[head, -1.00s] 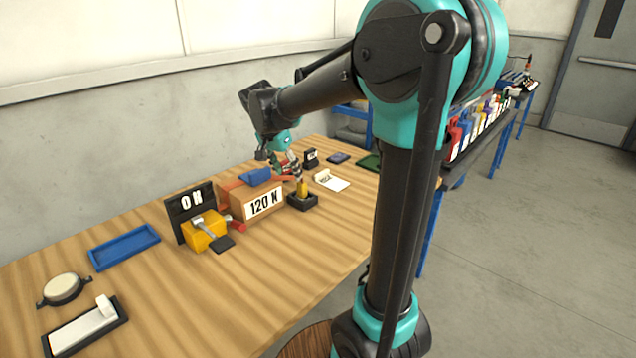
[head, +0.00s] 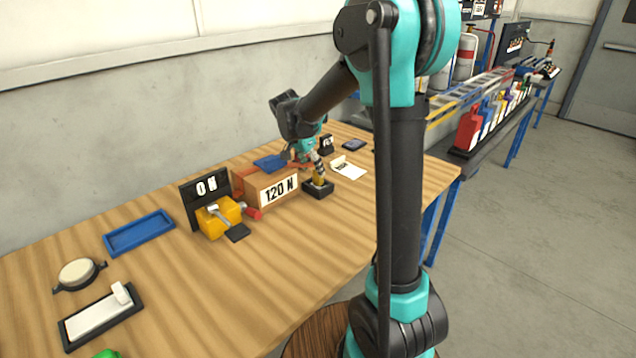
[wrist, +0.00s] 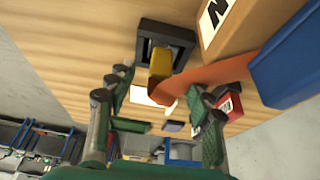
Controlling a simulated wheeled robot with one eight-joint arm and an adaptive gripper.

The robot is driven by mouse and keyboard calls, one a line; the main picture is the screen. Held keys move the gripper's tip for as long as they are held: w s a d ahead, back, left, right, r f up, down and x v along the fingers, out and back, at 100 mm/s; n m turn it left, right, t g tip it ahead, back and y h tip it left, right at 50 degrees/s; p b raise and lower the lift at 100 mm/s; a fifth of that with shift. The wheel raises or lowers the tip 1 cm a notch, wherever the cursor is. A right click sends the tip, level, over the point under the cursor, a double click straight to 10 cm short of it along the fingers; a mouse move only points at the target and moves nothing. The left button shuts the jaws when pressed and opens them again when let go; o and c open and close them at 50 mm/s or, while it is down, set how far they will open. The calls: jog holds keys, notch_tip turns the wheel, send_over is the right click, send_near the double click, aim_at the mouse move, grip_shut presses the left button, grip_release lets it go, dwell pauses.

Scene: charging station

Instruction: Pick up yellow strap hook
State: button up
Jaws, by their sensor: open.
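The yellow strap hook (head: 320,181) stands upright in a small black holder (head: 319,193) on the wooden table, beside the box marked 120 N (head: 265,188). In the wrist view the hook (wrist: 160,66) sits in its holder (wrist: 186,34), and an orange strap (wrist: 210,80) runs from near it toward the box. My gripper (head: 315,163) is just above the hook in the head view. In the wrist view my gripper (wrist: 160,84) is open, with one finger on either side of the hook in the picture. I cannot tell whether the fingers touch it.
A blue piece (head: 270,162) lies on the box. Left of it are a black ON panel (head: 188,205), a yellow block (head: 215,218) with a hammer, and a blue tray (head: 139,232). A white card (head: 348,169) lies right of the holder.

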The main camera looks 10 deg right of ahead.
aim_at(315, 172)
jog(key=shift+x, duration=2.75)
jog(key=shift+w, duration=0.15)
grip_shut()
jog(key=shift+r, duration=0.15)
